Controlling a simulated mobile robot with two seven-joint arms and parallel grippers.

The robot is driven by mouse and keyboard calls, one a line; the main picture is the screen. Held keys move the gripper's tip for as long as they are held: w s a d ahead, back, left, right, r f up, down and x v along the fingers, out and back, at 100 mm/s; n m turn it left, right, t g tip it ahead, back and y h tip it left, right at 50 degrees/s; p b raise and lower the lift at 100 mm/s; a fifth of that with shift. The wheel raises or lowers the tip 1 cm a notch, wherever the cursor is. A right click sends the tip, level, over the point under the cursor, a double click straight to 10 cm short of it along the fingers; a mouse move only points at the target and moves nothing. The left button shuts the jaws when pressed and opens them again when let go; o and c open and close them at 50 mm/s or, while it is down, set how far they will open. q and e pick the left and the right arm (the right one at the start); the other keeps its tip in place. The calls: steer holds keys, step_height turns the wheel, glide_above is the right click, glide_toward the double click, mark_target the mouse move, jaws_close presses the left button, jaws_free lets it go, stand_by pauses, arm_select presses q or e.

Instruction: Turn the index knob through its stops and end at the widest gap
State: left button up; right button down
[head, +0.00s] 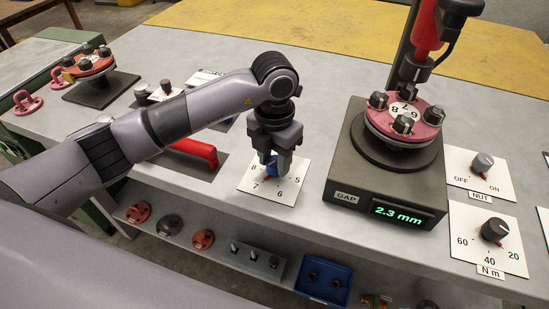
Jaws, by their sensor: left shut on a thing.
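My right gripper is not in view.
A red flanged spool (405,122) with several dark nuts sits on the gauge block, under a red tool (424,35). NUT (482,163) and N m (493,232) knobs are at right. A red handle (196,152) lies left of the dial. A shelf below holds parts and a blue bin (323,281).

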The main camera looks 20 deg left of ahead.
arm_select(q)
steer(key=m+b, duration=0.3)
steer(key=shift+a+f+m, duration=0.1)
steer(key=shift+f+m, duration=0.05)
steer(key=shift+m, duration=0.15)
steer(key=m+b, duration=0.3)
steer(key=shift+w+m, duration=0.1)
steer(key=shift+m, duration=0.3)
steer(key=m+b, duration=0.2)
steer(key=m, duration=0.1)
steer(key=shift+m, duration=0.4)
steer(key=shift+r+b, duration=0.2)
steer(key=shift+b, duration=0.1)
steer(key=o, duration=1.1)
steer(key=shift+c, duration=0.2)
steer(key=shift+r, duration=0.1)
